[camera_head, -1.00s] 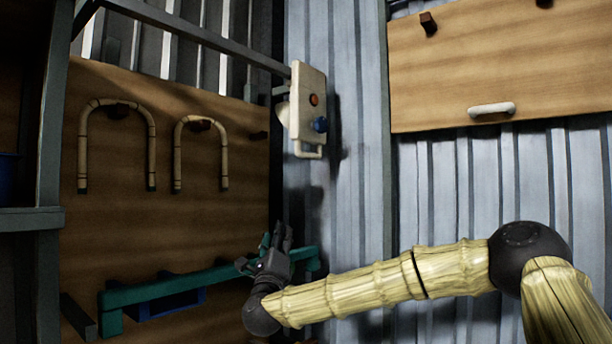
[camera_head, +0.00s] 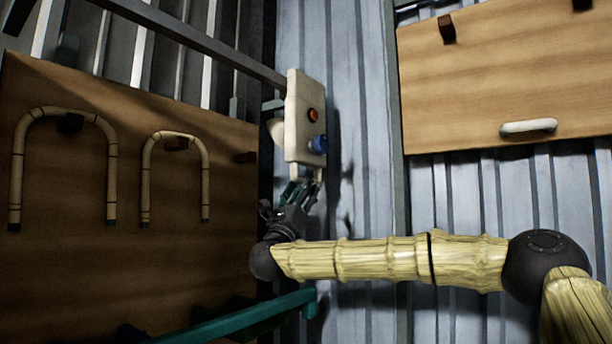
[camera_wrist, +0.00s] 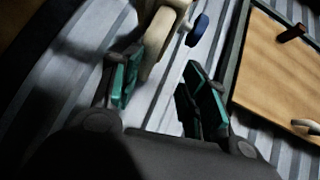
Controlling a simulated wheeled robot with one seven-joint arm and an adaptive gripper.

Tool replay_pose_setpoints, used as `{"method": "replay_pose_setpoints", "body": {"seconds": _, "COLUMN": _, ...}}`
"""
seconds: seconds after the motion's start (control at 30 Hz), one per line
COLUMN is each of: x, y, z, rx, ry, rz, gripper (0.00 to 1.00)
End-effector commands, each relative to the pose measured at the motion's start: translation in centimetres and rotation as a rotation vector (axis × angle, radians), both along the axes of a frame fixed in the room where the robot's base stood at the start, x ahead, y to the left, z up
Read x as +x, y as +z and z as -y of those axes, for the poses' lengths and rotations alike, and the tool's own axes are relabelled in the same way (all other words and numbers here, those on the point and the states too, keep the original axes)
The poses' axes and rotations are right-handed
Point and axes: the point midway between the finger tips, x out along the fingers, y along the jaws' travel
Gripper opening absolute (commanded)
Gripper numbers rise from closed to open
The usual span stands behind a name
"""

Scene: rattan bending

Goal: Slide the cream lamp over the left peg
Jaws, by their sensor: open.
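A cream box-like body (camera_head: 303,115) with a red and a blue knob, which I take for the lamp, is upright against the corrugated wall. My gripper (camera_head: 303,190) is just below it, open, fingers pointing up. In the wrist view its cream lower end (camera_wrist: 160,42) lies at the gap between the green-padded fingertips of my gripper (camera_wrist: 163,82); I cannot tell whether they touch it. On the right board, a dark left peg (camera_head: 447,29) and a second peg (camera_head: 582,4) stick out. The left peg also shows in the wrist view (camera_wrist: 291,33).
The right wooden board (camera_head: 500,85) has a pale handle (camera_head: 528,127). The left board (camera_head: 70,270) holds two bent rattan hoops (camera_head: 110,160) (camera_head: 205,185) on dark pegs. A grey bar (camera_head: 195,45) crosses above; a green rail (camera_head: 250,315) lies below my gripper.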

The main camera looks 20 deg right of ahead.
Motion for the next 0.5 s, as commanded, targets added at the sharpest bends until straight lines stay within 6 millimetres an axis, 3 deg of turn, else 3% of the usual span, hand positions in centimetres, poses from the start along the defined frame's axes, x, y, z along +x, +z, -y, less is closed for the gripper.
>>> {"method": "replay_pose_setpoints", "body": {"seconds": 0.03, "x": 0.7, "y": 1.3, "z": 0.7, "rx": 0.004, "ry": -0.008, "rz": 0.006, "gripper": 0.41}}
{"method": "replay_pose_setpoints", "body": {"seconds": 0.1, "x": 1.7, "y": 2.0, "z": 1.3, "rx": 0.005, "ry": -0.009, "rz": 0.005, "gripper": 0.41}}
{"method": "replay_pose_setpoints", "body": {"seconds": 0.5, "x": 4.3, "y": 4.1, "z": 2.7, "rx": 0.003, "ry": -0.003, "rz": 0.000, "gripper": 0.41}}
